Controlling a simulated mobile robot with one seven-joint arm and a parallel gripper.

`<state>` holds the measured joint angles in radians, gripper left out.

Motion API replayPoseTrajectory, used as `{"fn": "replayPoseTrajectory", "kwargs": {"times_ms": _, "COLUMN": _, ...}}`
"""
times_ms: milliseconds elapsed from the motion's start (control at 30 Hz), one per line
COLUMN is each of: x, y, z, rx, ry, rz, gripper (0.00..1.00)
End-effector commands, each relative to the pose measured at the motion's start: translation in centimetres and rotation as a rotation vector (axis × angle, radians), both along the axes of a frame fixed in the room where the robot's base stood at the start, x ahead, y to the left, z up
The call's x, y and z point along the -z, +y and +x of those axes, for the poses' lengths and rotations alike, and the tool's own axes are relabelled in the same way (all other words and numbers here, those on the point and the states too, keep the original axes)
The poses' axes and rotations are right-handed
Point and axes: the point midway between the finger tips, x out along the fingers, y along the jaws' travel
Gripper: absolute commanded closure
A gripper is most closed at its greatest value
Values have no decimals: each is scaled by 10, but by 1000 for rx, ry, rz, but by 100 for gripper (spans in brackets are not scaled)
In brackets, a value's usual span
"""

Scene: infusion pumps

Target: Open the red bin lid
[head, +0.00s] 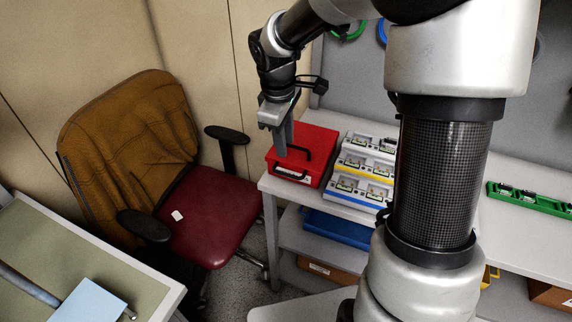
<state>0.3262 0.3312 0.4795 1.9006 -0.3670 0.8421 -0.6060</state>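The red bin (318,172) sits at the left end of the grey workbench, with its red lid (318,140) down on it. My gripper (282,150) points down at the bin's left front corner, close to the handle. From this view I cannot tell whether its fingers touch the handle or how far apart they are.
White trays with small devices (366,168) stand right beside the bin. A green tray (530,198) lies farther right. A chair with a red seat (210,212) stands left of the bench. A blue bin (338,228) is on the shelf below.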

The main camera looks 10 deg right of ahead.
Motion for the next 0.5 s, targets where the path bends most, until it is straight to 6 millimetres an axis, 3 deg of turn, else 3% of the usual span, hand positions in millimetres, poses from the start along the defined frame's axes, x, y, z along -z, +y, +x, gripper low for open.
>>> {"fn": "replayPoseTrajectory", "kwargs": {"times_ms": 300, "x": 71, "y": -6, "z": 9, "rx": -2, "ry": 4, "rz": 1, "gripper": 73}}
{"fn": "replayPoseTrajectory", "kwargs": {"times_ms": 500, "x": 103, "y": -10, "z": 15, "rx": 0, "ry": 1, "rz": 1, "gripper": 73}}
